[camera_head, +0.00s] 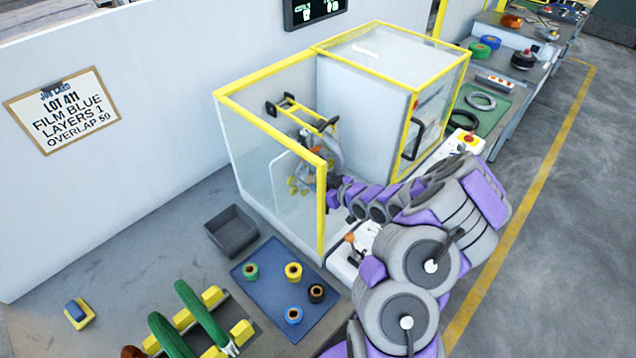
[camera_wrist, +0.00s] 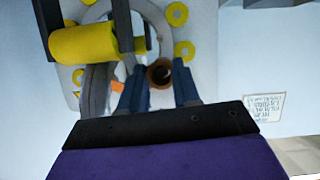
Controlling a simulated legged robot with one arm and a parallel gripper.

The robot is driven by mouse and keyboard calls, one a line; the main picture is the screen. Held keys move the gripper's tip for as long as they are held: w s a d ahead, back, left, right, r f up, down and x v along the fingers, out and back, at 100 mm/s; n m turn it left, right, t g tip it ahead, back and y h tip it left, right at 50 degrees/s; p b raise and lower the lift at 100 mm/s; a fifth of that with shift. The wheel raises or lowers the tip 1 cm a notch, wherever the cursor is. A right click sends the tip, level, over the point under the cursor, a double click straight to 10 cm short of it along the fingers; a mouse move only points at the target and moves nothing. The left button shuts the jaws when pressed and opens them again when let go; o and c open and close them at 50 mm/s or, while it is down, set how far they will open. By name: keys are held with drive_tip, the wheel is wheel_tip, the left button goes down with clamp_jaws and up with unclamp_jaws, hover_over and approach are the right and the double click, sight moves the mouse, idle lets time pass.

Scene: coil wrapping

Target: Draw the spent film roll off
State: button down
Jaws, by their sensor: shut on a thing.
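The spent film roll (camera_wrist: 158,73) shows in the wrist view as a small brown tube with a dark hollow end. My gripper (camera_wrist: 158,86) is shut on it, with one dark blue finger on each side. A ring-shaped machine part (camera_wrist: 97,92) and a thick yellow roller (camera_wrist: 85,45) are close by on the left. In the head view my arm reaches into the glass-walled wrapping machine (camera_head: 322,210) through its open side. The roll and my fingertips are too small and covered there to make out.
A blue mat (camera_head: 265,292) in front of the machine holds several small film rolls. A grey bin (camera_head: 232,232) stands left of it. Green coils (camera_head: 202,315) rest on a yellow-blocked rack. Yellow frame posts (camera_head: 321,215) and glass stand close around my arm.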

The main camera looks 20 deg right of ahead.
drive_tip(key=shift+s+d+p, duration=0.25)
drive_tip(key=shift+s+d, duration=0.1)
drive_tip(key=shift+s, duration=0.5)
drive_tip(key=shift+s+d+p, duration=0.25)
drive_tip(key=shift+s+d, duration=0.05)
drive_tip(key=shift+s, duration=0.5)
